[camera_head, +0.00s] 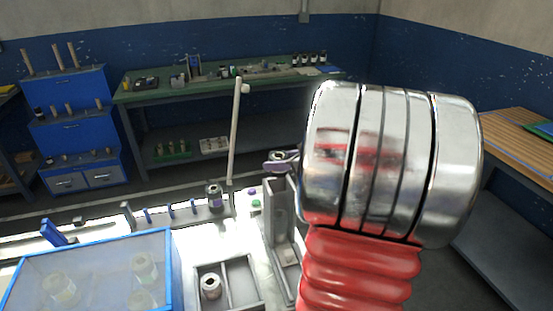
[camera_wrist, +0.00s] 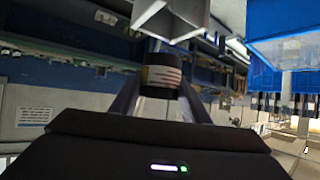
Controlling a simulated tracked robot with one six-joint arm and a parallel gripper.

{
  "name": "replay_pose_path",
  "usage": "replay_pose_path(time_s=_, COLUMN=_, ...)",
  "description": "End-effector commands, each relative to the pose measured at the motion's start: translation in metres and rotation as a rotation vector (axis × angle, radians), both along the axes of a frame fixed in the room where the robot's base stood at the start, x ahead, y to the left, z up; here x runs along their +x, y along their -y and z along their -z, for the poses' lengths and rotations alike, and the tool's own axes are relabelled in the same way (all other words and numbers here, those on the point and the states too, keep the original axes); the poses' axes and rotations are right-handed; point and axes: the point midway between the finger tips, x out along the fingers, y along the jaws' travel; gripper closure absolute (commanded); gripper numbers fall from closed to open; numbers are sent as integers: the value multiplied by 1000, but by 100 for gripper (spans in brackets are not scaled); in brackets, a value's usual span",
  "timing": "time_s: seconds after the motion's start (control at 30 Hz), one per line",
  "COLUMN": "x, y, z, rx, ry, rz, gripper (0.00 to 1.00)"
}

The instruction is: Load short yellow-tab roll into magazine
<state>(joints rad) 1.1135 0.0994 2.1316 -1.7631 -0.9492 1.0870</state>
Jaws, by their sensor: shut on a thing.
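My gripper (camera_wrist: 160,86) is shut on a short dark roll (camera_wrist: 161,74) with a striped label, seen between the two fingers in the wrist view. The magazine, a tall grey upright channel (camera_head: 281,222), stands on the bench just below the gripper. Its open, angled end (camera_wrist: 176,16) shows beyond the roll in the wrist view. The roll appears above the channel; whether they touch is unclear.
A pale roll (camera_head: 211,286) stands in a grey divided tray (camera_head: 258,290). A blue-framed clear cover (camera_head: 100,262) fills the lower left. My silver and red arm blocks the right side.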

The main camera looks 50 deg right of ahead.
Motion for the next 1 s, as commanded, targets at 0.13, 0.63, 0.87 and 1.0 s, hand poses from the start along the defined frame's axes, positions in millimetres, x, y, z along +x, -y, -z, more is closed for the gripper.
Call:
replay_pose_path(time_s=0.13, x=0, y=0, z=13, rx=2, ry=0, rz=1, gripper=84)
replay_pose_path(time_s=0.63, x=0, y=0, z=31, rx=-1, ry=0, rz=0, gripper=84)
replay_pose_path(time_s=0.87, x=0, y=0, z=31, rx=-1, ry=0, rz=0, gripper=84)
replay_pose_path(time_s=1.0, x=1, y=0, z=31, rx=-1, ry=0, rz=0, gripper=84)
